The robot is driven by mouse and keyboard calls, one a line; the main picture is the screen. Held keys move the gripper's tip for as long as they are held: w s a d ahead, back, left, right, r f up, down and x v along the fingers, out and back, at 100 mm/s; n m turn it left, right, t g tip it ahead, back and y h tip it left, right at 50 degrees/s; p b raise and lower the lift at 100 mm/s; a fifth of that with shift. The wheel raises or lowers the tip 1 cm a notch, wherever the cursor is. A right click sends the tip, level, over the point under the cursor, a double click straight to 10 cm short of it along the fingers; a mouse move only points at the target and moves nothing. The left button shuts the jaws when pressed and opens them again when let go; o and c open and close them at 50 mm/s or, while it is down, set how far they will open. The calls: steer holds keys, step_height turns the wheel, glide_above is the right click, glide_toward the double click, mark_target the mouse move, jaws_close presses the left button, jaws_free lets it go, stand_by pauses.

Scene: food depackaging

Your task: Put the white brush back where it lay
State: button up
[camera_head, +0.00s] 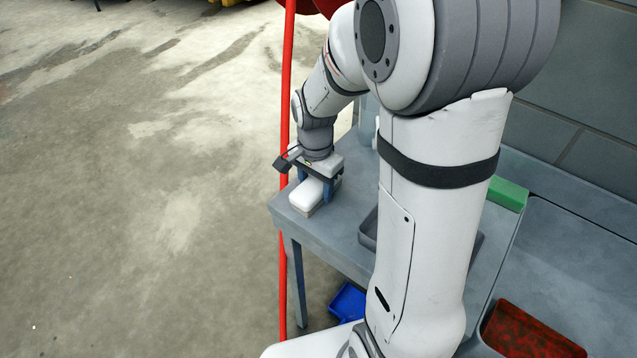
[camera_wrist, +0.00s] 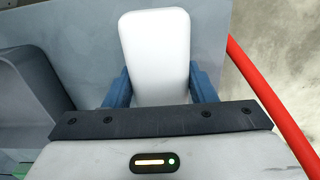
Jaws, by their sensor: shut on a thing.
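The white brush (camera_head: 307,196) is at the left corner of the grey-blue table (camera_head: 345,243) in the head view. My gripper (camera_head: 316,190) is over that corner, with its blue fingers shut on the sides of the brush. In the wrist view the brush (camera_wrist: 155,55) stands out between the two blue fingers of my gripper (camera_wrist: 158,88), its white top facing the camera. The brush is at or very close to the table top; I cannot tell whether it touches.
A grey tray (camera_head: 368,232) lies on the table, partly behind my arm; its edge shows in the wrist view (camera_wrist: 30,95). A red pole (camera_head: 286,120) stands beside the table's left edge. A green block (camera_head: 508,194) and a red tray (camera_head: 530,335) are at the right. A blue bin (camera_head: 347,302) is below.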

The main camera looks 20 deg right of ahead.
mark_target(316, 182)
steer(key=shift+f, duration=0.2)
steer(key=o, duration=0.9)
steer(key=shift+w, duration=0.1)
steer(key=shift+o, duration=0.2)
step_height(316, 182, up, 12)
steer(key=s+n+t, duration=0.2)
steer(key=s+n, duration=0.8)
steer(key=s, duration=0.4)
steer(key=shift+d+n+t, duration=0.4)
steer(key=shift+d, duration=0.05)
